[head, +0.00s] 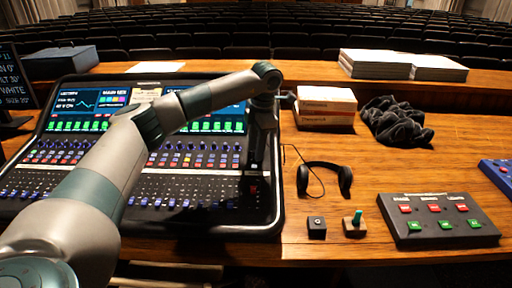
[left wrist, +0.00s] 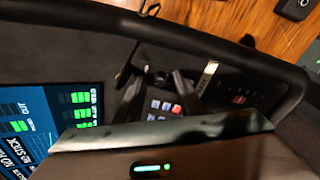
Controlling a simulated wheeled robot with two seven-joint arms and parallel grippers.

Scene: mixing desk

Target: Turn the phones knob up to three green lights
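The mixing desk (head: 130,210) fills the left of the head view, with rows of knobs, faders and lit screens. My left arm reaches across it. My left gripper (head: 257,172) points down over the desk's dark right-hand strip. In the left wrist view my left gripper (left wrist: 162,92) shows two dark fingers apart, with nothing seen between their tips but the desk panel. Small lit buttons (left wrist: 162,106), one red, show between and below the fingers. I cannot make out the phones knob or its lights for certain. My right gripper is not in view.
A button box (head: 438,220), a stack of boxes (head: 326,105) and a dark cloth (head: 396,122) are farther right.

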